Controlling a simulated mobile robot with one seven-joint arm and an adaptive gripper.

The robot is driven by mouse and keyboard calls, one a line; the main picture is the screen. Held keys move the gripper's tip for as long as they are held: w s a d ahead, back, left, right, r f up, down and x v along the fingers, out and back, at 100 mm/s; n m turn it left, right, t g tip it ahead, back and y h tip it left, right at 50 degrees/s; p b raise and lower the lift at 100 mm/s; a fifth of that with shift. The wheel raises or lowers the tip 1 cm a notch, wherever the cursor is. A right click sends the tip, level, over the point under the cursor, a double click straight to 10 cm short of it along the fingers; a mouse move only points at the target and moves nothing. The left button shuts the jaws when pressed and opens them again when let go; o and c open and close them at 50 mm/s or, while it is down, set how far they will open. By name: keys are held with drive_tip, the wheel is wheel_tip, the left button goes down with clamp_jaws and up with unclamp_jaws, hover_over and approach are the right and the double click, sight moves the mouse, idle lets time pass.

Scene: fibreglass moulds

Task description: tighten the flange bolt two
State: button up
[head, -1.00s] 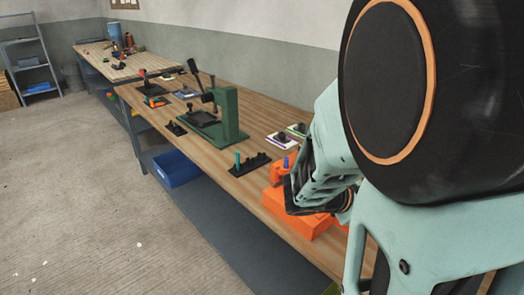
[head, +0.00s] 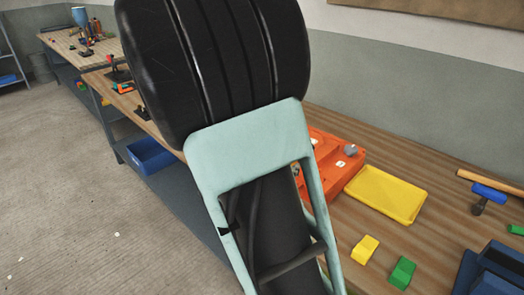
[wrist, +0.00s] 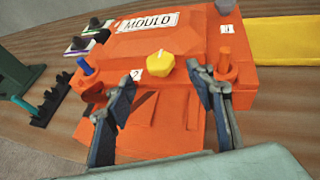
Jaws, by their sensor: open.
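The orange mould (wrist: 160,45), with a "MOULD" plate, lies on the bench; it also shows in the head view (head: 345,168), partly behind my arm. A yellow bolt head (wrist: 160,66) stands near its front edge, beside a label that reads 2 (wrist: 137,74). A grey bolt head (wrist: 225,6) sits at the back right by another label. My gripper (wrist: 163,80) is open, its fingers on either side of the yellow bolt head and apart from each other, with nothing between them that I can see gripped. Contact with the bolt cannot be told. The head view hides the gripper.
A blue pin (wrist: 86,65) and an orange post (wrist: 225,64) stand near the fingers. A yellow tray (head: 387,194) adjoins the mould. Yellow (head: 365,249) and green (head: 402,272) blocks, a blue-headed hammer (head: 488,194) and a blue vise (head: 495,270) lie further right.

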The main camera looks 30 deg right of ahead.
drive_tip(key=x, duration=0.5)
drive_tip(key=shift+b, duration=0.35)
drive_tip(key=c, duration=1.2)
drive_tip(key=shift+o, duration=0.2)
drive_tip(key=shift+a+r+m+g+p, duration=0.15)
drive_tip(key=shift+m+g+p, duration=0.15)
drive_tip(key=shift+p, duration=0.4)
